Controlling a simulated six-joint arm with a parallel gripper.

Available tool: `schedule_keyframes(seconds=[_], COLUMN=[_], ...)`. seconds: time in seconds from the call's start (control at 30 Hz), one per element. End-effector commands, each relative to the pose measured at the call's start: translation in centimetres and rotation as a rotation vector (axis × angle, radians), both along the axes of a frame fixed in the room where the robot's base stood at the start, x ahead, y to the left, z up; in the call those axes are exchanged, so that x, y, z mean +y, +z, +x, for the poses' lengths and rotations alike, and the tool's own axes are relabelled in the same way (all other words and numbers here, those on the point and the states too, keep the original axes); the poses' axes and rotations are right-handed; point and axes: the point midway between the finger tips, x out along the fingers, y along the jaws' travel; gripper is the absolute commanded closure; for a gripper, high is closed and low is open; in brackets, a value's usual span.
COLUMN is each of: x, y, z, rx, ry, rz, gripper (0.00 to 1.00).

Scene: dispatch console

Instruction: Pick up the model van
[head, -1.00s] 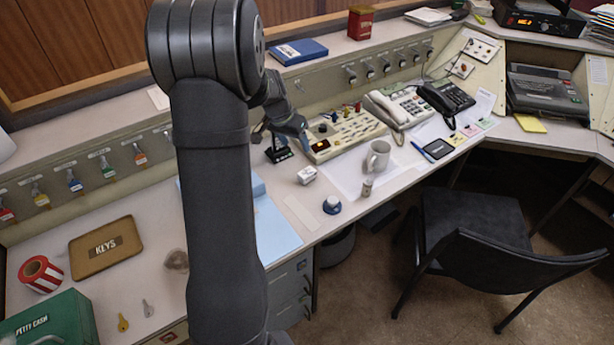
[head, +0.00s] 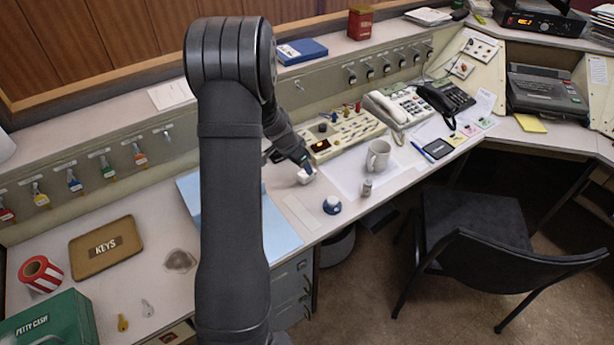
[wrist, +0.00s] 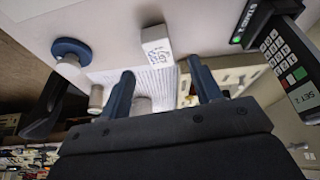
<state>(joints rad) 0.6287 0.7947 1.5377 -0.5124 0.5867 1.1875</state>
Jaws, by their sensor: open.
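A small white boxy thing, which I take to be the model van (head: 305,177), stands on the desk in front of the switch panel. In the wrist view the van (wrist: 157,44) shows its pale top with grey markings, just beyond the fingertips and roughly centred between them. My gripper (wrist: 163,80) is open, its two blue fingers apart with nothing between them. In the head view my gripper (head: 306,164) is right at the van and partly covers it. I cannot tell whether they touch.
A blue-and-white round thing (head: 332,204) and a small metal cylinder (head: 367,187) stand to the right of the van, near a white mug (head: 378,155). The switch panel (head: 345,130) stands behind.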

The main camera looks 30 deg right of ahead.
Motion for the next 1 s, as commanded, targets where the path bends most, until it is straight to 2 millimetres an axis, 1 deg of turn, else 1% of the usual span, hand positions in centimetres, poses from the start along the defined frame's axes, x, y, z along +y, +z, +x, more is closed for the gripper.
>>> schedule_keyframes(seconds=[0.03, 0.1, 0.27, 0.6, 0.73, 0.93, 0.97, 1.0], x=[-0.3, -0.5, -0.8, -2.6, -2.9, -2.9, -2.9, -2.9], y=[-0.6, -1.2, -1.9, -5.7, -6.3, -6.3, -6.3, -6.3], z=[0.0, 0.0, 0.1, 0.2, 0.3, 0.3, 0.3, 0.3], rx=[0.002, 0.002, 0.000, 0.001, 0.001, 0.000, 0.000, 0.000], ry=[-0.002, -0.002, -0.001, 0.000, 0.001, 0.001, 0.000, 0.000], rz=[0.001, 0.001, 0.000, 0.001, 0.001, 0.000, 0.000, 0.000], gripper=[0.42, 0.42, 0.42, 0.42, 0.42, 0.42, 0.44, 0.52])
